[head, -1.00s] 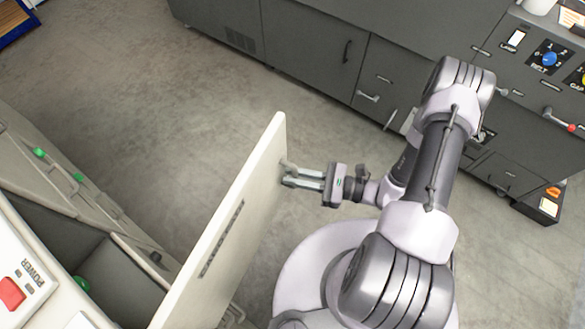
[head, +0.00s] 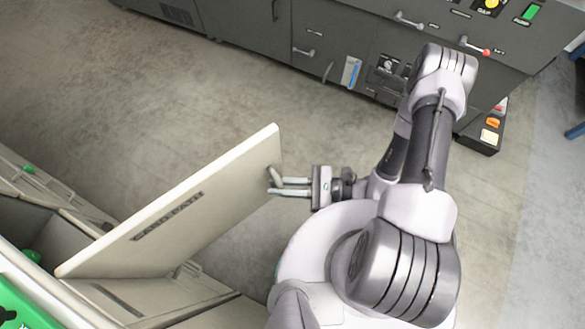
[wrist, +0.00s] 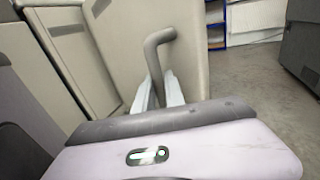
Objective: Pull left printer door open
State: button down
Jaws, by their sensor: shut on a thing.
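The printer door (head: 190,215) is a cream panel with dark lettering, swung out from the cream printer body at the lower left in the head view. Its handle (head: 275,180) is a grey bar near the door's free edge. My gripper (head: 275,187) is shut on this handle. In the wrist view the bent grey handle (wrist: 157,50) stands between my gripper's two pale fingers (wrist: 158,92), in front of the door (wrist: 185,50). The lower end of the handle is hidden behind the gripper body.
The open compartment (head: 50,240) with green knobs lies behind the door. A dark grey machine (head: 330,50) with handles and buttons stands across the aisle. Bare concrete floor (head: 130,110) lies between. A blue shelf (wrist: 215,22) stands far back in the wrist view.

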jog(key=shift+s+d, duration=0.1)
jog(key=shift+s, duration=0.15)
jog(key=c, duration=1.4)
grip_release()
